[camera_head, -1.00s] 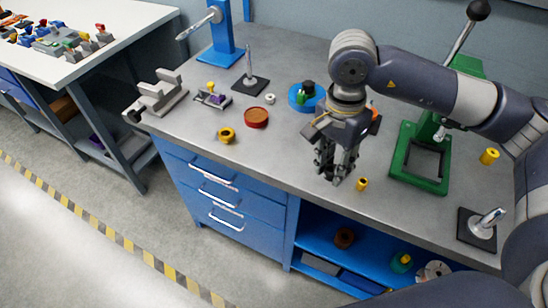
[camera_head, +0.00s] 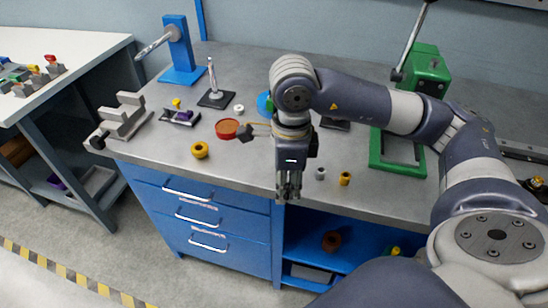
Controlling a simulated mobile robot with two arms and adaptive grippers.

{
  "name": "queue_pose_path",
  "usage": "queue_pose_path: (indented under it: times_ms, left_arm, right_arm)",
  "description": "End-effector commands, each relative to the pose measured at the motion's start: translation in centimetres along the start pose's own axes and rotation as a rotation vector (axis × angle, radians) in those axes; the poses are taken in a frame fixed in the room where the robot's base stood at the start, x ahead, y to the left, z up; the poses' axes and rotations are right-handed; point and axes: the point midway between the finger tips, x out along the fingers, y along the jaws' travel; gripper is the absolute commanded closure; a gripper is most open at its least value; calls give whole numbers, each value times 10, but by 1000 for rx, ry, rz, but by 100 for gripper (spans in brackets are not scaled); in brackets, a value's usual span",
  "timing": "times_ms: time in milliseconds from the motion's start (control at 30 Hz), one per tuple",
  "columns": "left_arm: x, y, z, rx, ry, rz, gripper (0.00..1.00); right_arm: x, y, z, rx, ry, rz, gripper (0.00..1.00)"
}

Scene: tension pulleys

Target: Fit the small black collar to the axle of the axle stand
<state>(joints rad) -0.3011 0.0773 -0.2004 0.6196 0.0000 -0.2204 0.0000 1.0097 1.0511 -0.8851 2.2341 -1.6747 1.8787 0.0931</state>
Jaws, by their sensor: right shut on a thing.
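My right gripper (camera_head: 288,192) points down near the bench's front edge, to the left of a small grey cylinder. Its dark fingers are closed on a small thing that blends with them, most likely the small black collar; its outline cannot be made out. No loose black collar shows on the bench. The axle stand (camera_head: 181,45) is a blue upright on a blue base at the back left. Its bare-looking metal axle (camera_head: 156,44) sticks out to the left. The gripper is well apart from it, to the front right. My left gripper is not in view.
The small grey cylinder (camera_head: 320,173) and a yellow one (camera_head: 345,179) stand right of the gripper. A spindle on a black base (camera_head: 214,98), red disc (camera_head: 227,129), yellow ring (camera_head: 200,150) and grey bracket (camera_head: 124,118) lie left. A green press (camera_head: 425,68) stands right.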

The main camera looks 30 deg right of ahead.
Motion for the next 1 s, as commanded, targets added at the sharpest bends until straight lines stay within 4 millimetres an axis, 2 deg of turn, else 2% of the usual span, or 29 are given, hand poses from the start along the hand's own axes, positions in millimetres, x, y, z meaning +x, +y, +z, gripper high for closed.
queue_pose_path:
  times_ms: [167,267,600,700,1000]
  left_arm:
    - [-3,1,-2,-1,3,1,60]
    - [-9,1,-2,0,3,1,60]
    - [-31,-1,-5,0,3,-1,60]
    - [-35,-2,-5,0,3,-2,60]
    - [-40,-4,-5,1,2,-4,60]
  right_arm:
    - [-1,-7,1,1,0,1,89]
    - [0,-26,2,4,2,2,89]
    - [7,-107,11,2,1,3,89]
    - [10,-124,13,0,1,2,89]
    - [13,-148,16,-1,0,0,89]
